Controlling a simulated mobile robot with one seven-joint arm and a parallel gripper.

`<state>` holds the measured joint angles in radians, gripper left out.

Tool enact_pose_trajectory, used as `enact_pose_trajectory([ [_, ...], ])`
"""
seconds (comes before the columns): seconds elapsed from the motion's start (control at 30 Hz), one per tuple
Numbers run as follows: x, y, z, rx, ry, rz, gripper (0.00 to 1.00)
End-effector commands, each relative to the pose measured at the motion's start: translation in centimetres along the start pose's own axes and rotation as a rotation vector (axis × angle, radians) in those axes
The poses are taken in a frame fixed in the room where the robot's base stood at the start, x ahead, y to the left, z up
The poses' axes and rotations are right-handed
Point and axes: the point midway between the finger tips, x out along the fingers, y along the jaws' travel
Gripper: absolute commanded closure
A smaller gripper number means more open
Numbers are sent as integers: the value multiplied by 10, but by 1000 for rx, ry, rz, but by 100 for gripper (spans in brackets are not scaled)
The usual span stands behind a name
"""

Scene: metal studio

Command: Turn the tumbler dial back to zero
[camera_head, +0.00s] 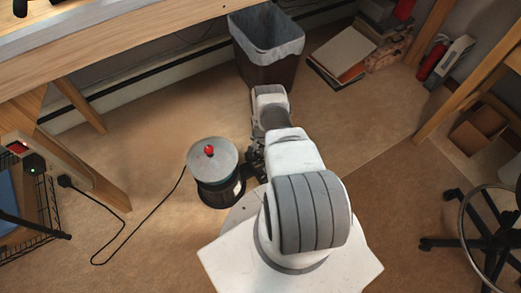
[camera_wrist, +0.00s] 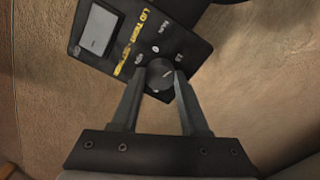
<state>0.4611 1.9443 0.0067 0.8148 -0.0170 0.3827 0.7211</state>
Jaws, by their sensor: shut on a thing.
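The tumbler (camera_head: 212,165) is a dark drum with a round grey lid and a red knob on top, standing on the floor left of my arm. In the head view my gripper is mostly hidden behind my arm beside the drum.
A black cable (camera_head: 130,232) runs across the floor from the tumbler to a plug at the left. A lined bin (camera_head: 268,65) stands at the back. A wooden bench (camera_head: 110,35) is at upper left, and a wheeled chair (camera_head: 490,235) is at right. Floor between arm and chair is clear.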

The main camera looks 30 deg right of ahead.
Motion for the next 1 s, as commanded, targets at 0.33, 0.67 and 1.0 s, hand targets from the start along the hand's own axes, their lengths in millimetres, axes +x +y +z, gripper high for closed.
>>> enact_pose_trajectory([
  [0.33,0,0,0,-330,0,0,100],
  [0.67,0,0,0,-643,0,0,100],
  [1.0,0,0,0,-931,0,0,100],
])
